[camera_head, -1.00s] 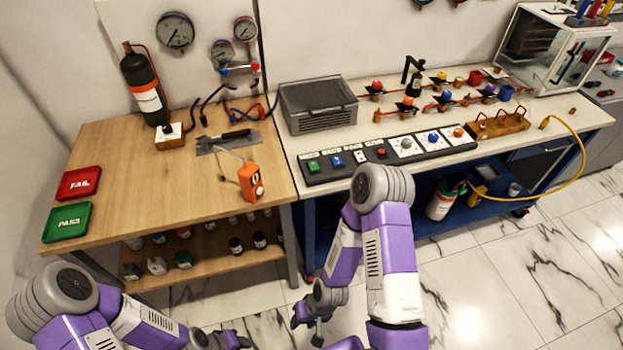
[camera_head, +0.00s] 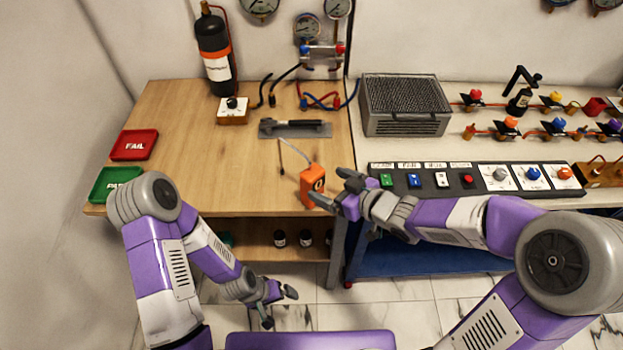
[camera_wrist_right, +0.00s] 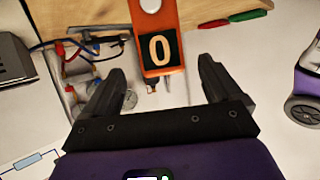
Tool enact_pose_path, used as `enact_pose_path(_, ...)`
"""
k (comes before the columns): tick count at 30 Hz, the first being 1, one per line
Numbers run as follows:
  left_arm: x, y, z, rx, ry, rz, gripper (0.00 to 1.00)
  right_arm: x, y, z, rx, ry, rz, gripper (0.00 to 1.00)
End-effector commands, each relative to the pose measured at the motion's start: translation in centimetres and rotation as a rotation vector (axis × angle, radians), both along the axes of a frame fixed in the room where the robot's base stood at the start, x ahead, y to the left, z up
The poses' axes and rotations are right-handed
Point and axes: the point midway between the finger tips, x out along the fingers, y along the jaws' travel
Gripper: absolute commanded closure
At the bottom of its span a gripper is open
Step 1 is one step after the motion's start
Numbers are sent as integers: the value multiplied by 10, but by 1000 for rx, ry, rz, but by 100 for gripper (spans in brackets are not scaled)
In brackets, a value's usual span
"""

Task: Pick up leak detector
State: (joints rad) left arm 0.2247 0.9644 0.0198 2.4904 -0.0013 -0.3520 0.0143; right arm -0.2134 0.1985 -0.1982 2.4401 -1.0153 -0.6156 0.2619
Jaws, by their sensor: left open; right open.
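The leak detector is an orange handheld box (camera_head: 312,186) with a black-and-white label and a thin bent probe. It stands near the front right of the wooden table (camera_head: 190,180). My right gripper (camera_head: 335,187) is open just to its right, fingers toward it. In the right wrist view the orange body (camera_wrist_right: 157,20) shows ahead, between and beyond the open fingers (camera_wrist_right: 165,85); I cannot tell if they touch it. My left gripper (camera_head: 278,303) is open and empty, low in front of the table.
A grey tray with a dark tool (camera_head: 295,129) lies behind the detector. A green tray (camera_head: 112,184) and a red tray (camera_head: 134,145) are at the left. A switch panel (camera_head: 455,181) is on the bench at right. The table's middle left is clear.

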Motion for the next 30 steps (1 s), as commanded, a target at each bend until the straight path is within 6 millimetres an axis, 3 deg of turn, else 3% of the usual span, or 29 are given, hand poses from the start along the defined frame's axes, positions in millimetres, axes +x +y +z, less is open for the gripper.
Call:
enact_pose_path(15, 0, 0, -26, 0, 1, 0, 0, 42, 44, -27, -2, -4, 5, 8)
enact_pose_path(24, 0, 0, -26, 0, 0, 0, 0, 47, 48, -27, -2, -4, 3, 8)
enact_pose_path(26, 0, 0, -26, 0, 0, 0, 0, 47, 47, -27, -2, -4, 3, 15)
enact_pose_path(30, 0, 0, -26, 0, 0, 0, 0, 47, 47, -27, -2, -4, 3, 36)
